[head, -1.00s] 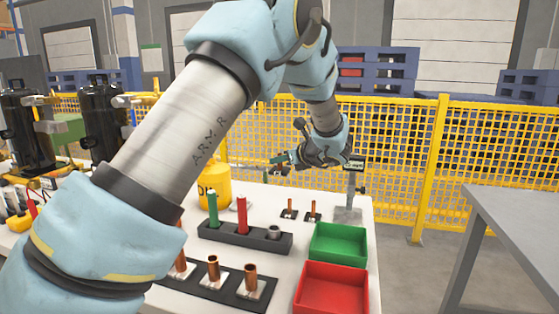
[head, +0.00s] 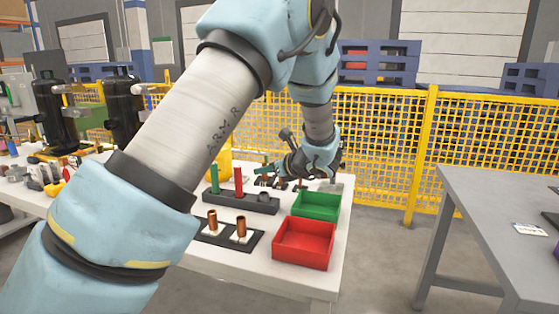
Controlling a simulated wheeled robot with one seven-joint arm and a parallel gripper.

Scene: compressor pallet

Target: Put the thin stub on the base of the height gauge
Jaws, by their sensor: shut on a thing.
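My gripper (head: 265,178) is over the far part of the white table, behind the black block. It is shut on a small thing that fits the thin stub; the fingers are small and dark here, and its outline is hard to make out. A small copper piece (head: 299,184) shows just right of the fingers, low at the table. The height gauge is mostly hidden behind my wrist; what looks like a pale part of its base (head: 335,186) shows to the right of the wrist.
A black block (head: 240,203) holds a green and a red post. A green bin (head: 316,216) and a red bin (head: 276,252) stand at the right edge of the white table. Two copper pieces stand on a dark plate (head: 258,241). A grey table (head: 490,205) is at right, beyond a floor gap.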

